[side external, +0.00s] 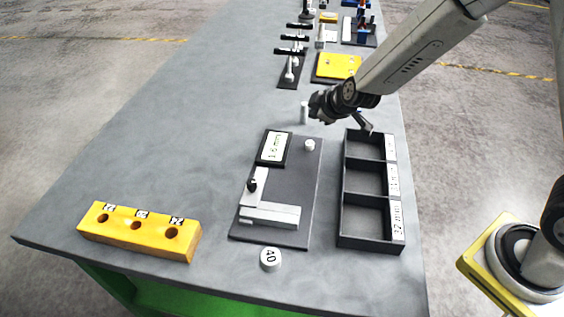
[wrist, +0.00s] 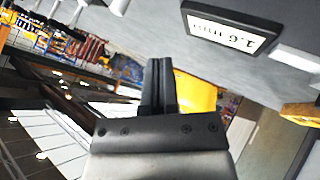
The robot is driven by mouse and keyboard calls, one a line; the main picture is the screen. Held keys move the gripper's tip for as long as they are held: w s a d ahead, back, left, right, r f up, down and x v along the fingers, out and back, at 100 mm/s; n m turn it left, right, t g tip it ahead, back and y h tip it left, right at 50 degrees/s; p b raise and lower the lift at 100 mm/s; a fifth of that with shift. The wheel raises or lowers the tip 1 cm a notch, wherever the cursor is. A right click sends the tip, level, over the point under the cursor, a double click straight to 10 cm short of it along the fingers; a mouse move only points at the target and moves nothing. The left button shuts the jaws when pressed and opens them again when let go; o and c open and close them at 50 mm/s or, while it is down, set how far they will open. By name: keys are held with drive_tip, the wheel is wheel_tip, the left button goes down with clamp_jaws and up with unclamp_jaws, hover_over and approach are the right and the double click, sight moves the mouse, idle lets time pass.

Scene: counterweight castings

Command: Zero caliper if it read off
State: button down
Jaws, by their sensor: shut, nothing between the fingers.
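The caliper station is a dark plate (side external: 285,197) with a pale caliper (side external: 270,214), a framed display (side external: 274,147) and a small white round knob (side external: 310,145) at its far right corner. In the wrist view the display (wrist: 228,34) appears to read 1.6 mm. A pale bar lies along the caliper; whether its jaws touch is too small to tell. My gripper (wrist: 158,64) is shut and empty, its dark fingers together in the wrist view. In the side view my arm's end hangs beyond the plate, near the knob, apart from the display.
A white disc marked 40 (side external: 270,259) lies before the plate. A yellow block with three holes (side external: 140,236) stands left. A black three-compartment tray (side external: 342,215) stands right. A small pale cylinder (side external: 304,113) stands behind the plate. Other stations fill the far end; the left tabletop is clear.

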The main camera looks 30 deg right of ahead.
sight(313, 145)
drive_tip(key=shift+f, duration=3.25)
drive_tip(key=shift+f, duration=0.1)
drive_tip(key=shift+f, duration=0.3)
drive_tip(key=shift+f, duration=0.2)
drive_tip(key=shift+s+f, duration=0.1)
drive_tip(key=shift+f, duration=0.4)
idle(1.0)
drive_tip(key=shift+r, duration=0.5)
idle(0.5)
drive_tip(key=shift+r, duration=0.15)
drive_tip(key=shift+r, duration=2.45)
